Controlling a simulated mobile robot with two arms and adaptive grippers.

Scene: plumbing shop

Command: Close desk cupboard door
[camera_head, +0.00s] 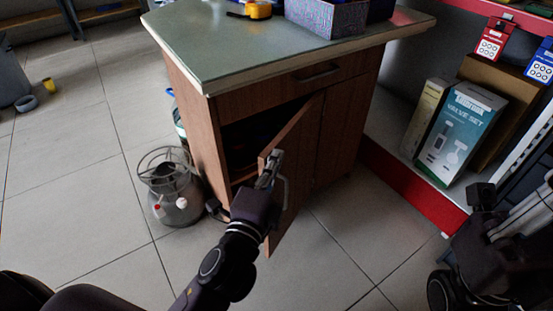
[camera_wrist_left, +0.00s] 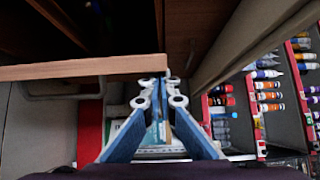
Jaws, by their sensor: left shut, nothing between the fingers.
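The desk (camera_head: 209,130) is a brown wooden cabinet with a green top. Its left cupboard door (camera_head: 293,135) stands ajar, swung out toward me, with a dark opening behind it. The door has a metal handle (camera_head: 284,190) on its front. My left gripper (camera_head: 272,163) is at the door's free edge, shut and empty. In the left wrist view its fingertips (camera_wrist_left: 165,82) are together beside the end of the door's edge (camera_wrist_left: 80,68); I cannot tell if they touch it. Part of my right arm shows at the lower right; its finger state is unclear.
A grey metal canister (camera_head: 178,190) stands on the floor left of the desk. A red-edged shelf (camera_head: 412,190) with a valve set box (camera_head: 459,130) is on the right. Tape (camera_head: 258,10) and a patterned box (camera_head: 327,18) sit on top. The floor before the desk is clear.

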